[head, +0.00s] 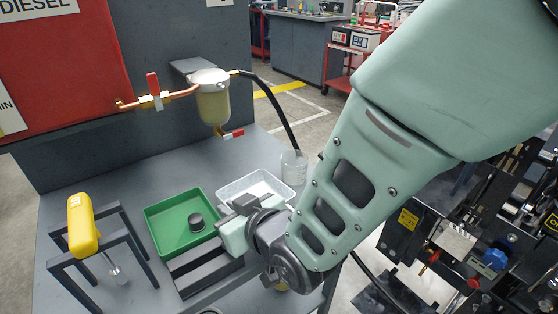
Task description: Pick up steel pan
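A pale, shallow rectangular pan (228,190) sits on the grey bench at its right side. It is the closest match to the steel pan, but I cannot tell its material for sure. My gripper (230,216) is in front of the pan's near edge, over the gap between it and the green tray. My gripper and wrist hide the pan's near part. I cannot tell whether the gripper touches the pan or is above it. The fingers are small and seen from behind, so their opening does not show.
A green tray (163,214) holds a dark round cap (197,222). A yellow-handled tool (82,225) rests on a dark frame at left. A fuel filter (213,103) hangs above the bench (140,178).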

